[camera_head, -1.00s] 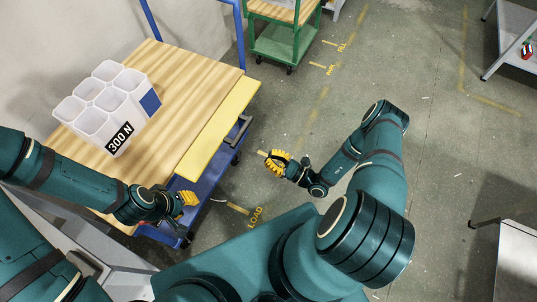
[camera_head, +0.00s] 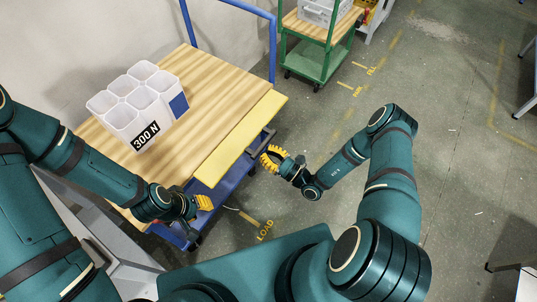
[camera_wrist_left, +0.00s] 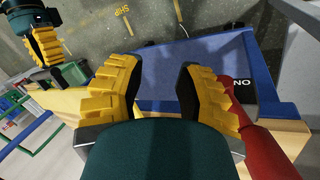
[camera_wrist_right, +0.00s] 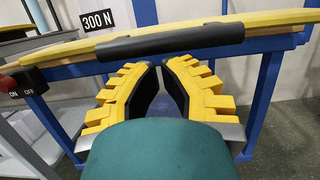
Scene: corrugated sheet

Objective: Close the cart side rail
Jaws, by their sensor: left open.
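The blue cart (camera_head: 240,176) has a wooden top with a pale yellow side rail (camera_head: 241,140) along its near right edge. The rail lies out flat, about level with the top, and carries a black bar handle (camera_head: 261,141). My right gripper (camera_head: 268,156) is at the handle's near end; in the right wrist view its fingertips (camera_wrist_right: 162,66) sit just under the handle (camera_wrist_right: 170,42), a narrow gap between them and nothing held. Contact is unclear. My left gripper (camera_head: 204,202) is open and empty at the cart's near corner; its fingers (camera_wrist_left: 160,72) show in the left wrist view.
A white compartment bin (camera_head: 132,100) marked 300 N stands on the cart top. A control box (camera_wrist_right: 20,82) with a red button and ON/OFF labels is at the cart corner. A green cart (camera_head: 315,62) stands behind. The floor right of the cart is clear.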

